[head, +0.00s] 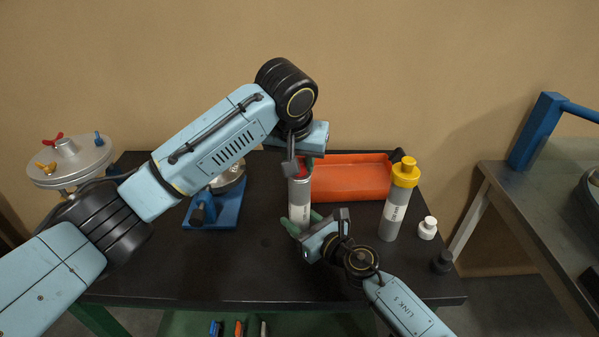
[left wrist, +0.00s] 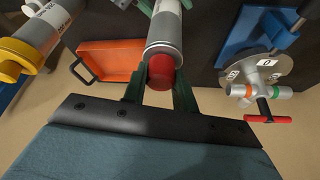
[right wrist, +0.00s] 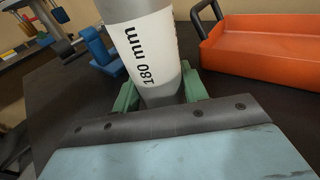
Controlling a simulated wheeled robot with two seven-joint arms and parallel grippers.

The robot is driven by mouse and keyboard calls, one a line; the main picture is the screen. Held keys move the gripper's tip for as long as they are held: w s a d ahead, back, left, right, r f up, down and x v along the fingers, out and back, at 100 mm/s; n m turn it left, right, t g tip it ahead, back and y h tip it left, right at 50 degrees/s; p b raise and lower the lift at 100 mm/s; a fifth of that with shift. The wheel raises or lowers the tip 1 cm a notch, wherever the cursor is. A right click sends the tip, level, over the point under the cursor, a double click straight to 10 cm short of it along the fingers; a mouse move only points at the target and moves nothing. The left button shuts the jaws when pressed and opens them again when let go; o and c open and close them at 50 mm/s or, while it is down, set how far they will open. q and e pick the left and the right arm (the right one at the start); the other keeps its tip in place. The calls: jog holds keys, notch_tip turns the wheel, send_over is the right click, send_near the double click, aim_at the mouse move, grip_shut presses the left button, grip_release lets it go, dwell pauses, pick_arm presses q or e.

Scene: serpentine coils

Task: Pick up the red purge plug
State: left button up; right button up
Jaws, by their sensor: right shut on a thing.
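The red purge plug (left wrist: 161,72) sits on the end of an upright grey cylinder (head: 299,203) with a white band. In the head view only a little red (head: 304,169) shows beneath my left gripper (head: 300,166). In the left wrist view the green fingers of my left gripper (left wrist: 160,82) stand on either side of the plug, with a gap showing, so it looks open. My right gripper (head: 303,223) is shut on the lower part of the cylinder, which is marked "180 mm" in the right wrist view (right wrist: 146,55).
An orange tray (head: 350,178) lies behind the cylinder. A yellow-capped cylinder (head: 393,212), a white bottle (head: 428,228) and a black cap (head: 442,262) stand to the right. A blue-based fixture (head: 227,212) stands to the left. The table's front strip (head: 230,278) is clear.

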pick_arm(q)
jog(key=c, duration=0.5)
jog(key=shift+r, duration=0.1)
notch_tip(320, 180, up, 10)
dwell(0.4)
